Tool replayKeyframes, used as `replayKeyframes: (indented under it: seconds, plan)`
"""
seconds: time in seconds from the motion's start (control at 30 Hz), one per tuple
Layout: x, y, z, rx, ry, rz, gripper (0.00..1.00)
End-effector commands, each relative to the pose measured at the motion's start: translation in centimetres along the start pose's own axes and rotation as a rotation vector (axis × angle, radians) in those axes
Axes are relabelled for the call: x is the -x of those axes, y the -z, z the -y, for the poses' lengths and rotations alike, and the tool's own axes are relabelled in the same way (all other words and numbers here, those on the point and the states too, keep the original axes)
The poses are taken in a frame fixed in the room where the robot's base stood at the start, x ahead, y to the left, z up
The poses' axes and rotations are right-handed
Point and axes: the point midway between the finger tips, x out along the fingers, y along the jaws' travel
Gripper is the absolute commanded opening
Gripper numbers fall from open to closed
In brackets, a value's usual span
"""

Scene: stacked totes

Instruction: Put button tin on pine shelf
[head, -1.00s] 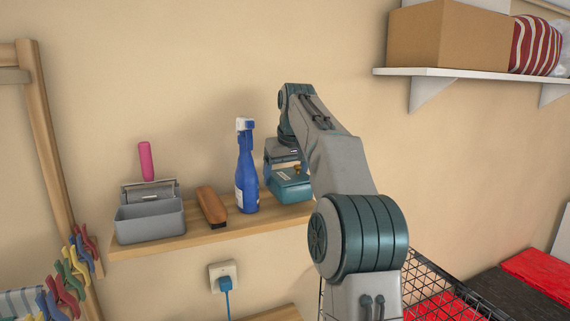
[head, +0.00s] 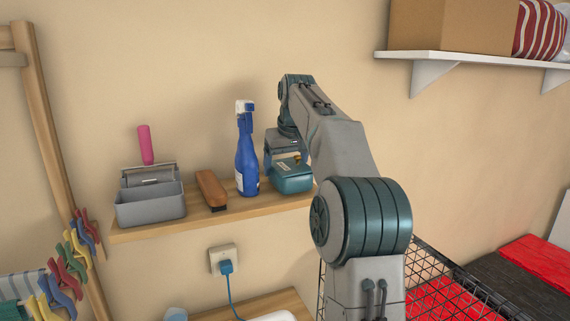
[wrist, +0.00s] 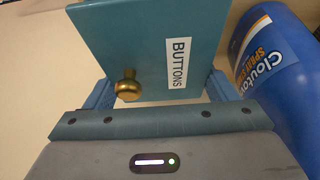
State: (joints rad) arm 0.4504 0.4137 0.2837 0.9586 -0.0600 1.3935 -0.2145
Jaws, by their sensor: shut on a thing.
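The button tin is a teal box with a brass knob and a "BUTTONS" label. In the head view the tin (head: 291,180) is at the right end of the pine shelf (head: 175,231), at shelf-top level; whether its base touches the wood I cannot tell. In the wrist view the tin (wrist: 150,40) sits between the fingers of my gripper (wrist: 160,92), which is shut on it. My arm hides the shelf's right end and part of the gripper (head: 283,160) in the head view.
A blue spray bottle (head: 246,155) stands close left of the tin. A white shelf (head: 480,66) is at upper right. A wire basket (head: 450,285) is below right.

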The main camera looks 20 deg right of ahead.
Motion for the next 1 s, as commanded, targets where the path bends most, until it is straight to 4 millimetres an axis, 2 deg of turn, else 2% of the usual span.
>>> replayKeyframes:
  seconds: [0.27,0.3,0.37,0.67,0.83,1.0]
  plan:
    - [-0.5,-0.2,0.0,0.000,0.000,-0.002,0.38]
    - [-0.4,-0.2,0.0,0.000,0.000,-0.002,0.87]
    - [-0.4,-0.2,0.0,0.000,0.000,-0.002,1.00]
    - [0.0,-0.2,0.0,0.000,0.000,-0.001,1.00]
    - [2.5,-0.1,0.0,0.000,-0.001,-0.005,1.00]
    - [6.9,0.0,0.1,0.002,-0.001,-0.006,1.00]
